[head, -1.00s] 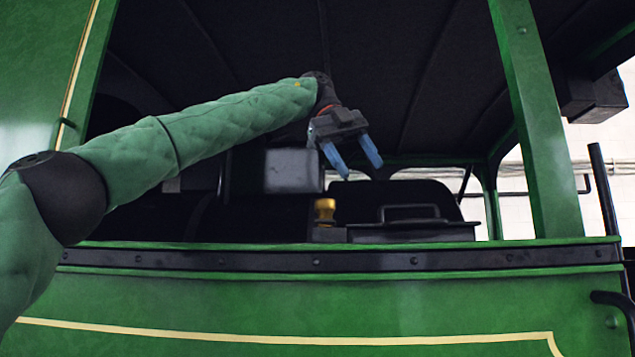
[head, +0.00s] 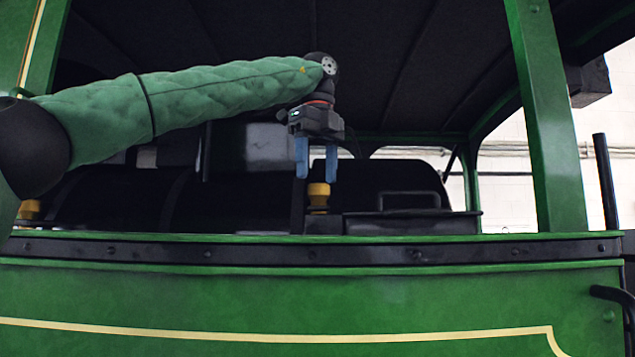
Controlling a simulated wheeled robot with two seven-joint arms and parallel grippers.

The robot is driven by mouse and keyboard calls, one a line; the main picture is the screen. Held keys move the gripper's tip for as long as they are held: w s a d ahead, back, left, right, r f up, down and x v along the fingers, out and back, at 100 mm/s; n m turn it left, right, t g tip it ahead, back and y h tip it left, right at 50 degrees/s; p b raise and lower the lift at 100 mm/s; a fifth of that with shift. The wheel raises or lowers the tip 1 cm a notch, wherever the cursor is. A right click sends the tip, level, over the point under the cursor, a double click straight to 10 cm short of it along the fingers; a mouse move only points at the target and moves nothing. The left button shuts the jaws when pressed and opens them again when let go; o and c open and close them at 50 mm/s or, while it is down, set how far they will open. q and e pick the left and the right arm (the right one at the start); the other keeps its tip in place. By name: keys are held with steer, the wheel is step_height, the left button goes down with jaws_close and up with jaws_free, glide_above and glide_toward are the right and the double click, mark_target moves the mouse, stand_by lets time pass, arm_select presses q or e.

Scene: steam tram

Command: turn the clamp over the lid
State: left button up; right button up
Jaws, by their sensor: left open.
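The black lid (head: 425,223) with a bar handle lies behind the green side wall, right of centre. At its left end a brass-yellow knob (head: 318,195) stands on a small dark block; it looks like part of the clamp. My left gripper (head: 317,177) is open and points straight down, its blue fingertips just above or around the knob's top. I cannot tell whether they touch it. A dark upright bar (head: 298,207) shows just below the left finger. My right gripper is out of view.
The green side wall (head: 320,300) with its dark riveted rail runs across the front. A green post (head: 548,120) stands at the right. Another yellow fitting (head: 29,210) shows at the left, partly behind my arm. A dark box (head: 250,148) is behind the gripper.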

mark_target(319, 201)
arm_select(q)
steer(key=shift+s+d+f, duration=0.1)
steer(key=shift+f, duration=0.55)
steer(key=shift+s+d+f, duration=0.1)
steer(key=shift+f, duration=0.5)
steer(key=shift+w+a+f, duration=0.1)
steer(key=shift+f, duration=0.1)
steer(key=c, duration=1)
